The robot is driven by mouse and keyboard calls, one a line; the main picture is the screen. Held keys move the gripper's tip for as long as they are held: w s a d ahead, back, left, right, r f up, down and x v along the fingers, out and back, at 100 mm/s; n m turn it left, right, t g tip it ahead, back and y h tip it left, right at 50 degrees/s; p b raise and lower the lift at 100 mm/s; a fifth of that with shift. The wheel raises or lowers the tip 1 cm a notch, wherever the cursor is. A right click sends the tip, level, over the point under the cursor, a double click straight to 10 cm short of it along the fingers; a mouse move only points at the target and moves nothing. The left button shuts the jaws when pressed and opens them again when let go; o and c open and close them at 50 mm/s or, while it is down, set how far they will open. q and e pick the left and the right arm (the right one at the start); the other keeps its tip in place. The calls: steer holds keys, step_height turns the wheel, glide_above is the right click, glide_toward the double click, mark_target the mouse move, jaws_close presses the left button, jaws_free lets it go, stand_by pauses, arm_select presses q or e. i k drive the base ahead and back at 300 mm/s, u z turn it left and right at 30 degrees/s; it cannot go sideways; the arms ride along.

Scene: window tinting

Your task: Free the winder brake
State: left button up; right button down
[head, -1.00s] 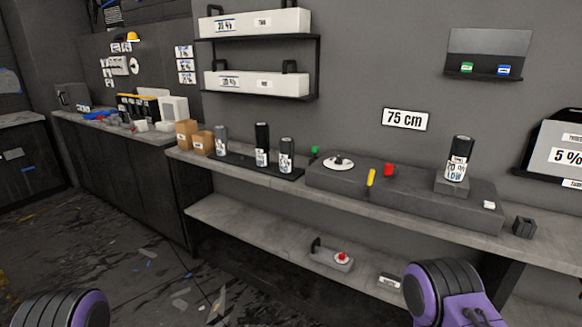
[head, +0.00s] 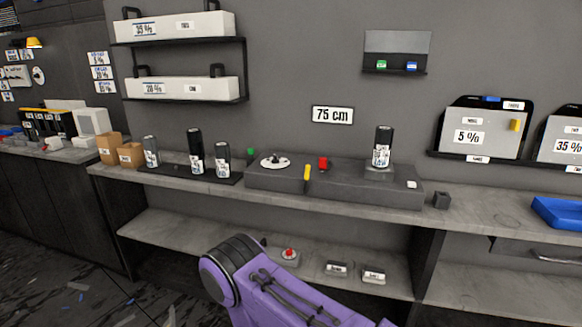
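A long dark grey winder unit (head: 340,184) sits on the bench top below the "75 cm" sign. On it are a white round disc (head: 275,161), a yellow upright lever (head: 307,173), a red knob (head: 323,163) and a dark film roll (head: 383,148) standing on a small block. A small green knob (head: 251,152) shows at its left end. No part is labelled as the brake, so I cannot tell which it is. My purple arm covers part of the lower shelf. Neither of my grippers is in view.
Several dark rolls (head: 195,152) and cardboard boxes (head: 109,148) stand left of the winder. A small dark block (head: 441,201) and a blue tray (head: 559,212) are to its right. A red-button device (head: 289,256) sits on the lower shelf (head: 170,229).

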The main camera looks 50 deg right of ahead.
mark_target(307, 169)
steer(key=z, duration=0.05)
steer(key=i, duration=0.7)
steer(key=z, duration=0.95)
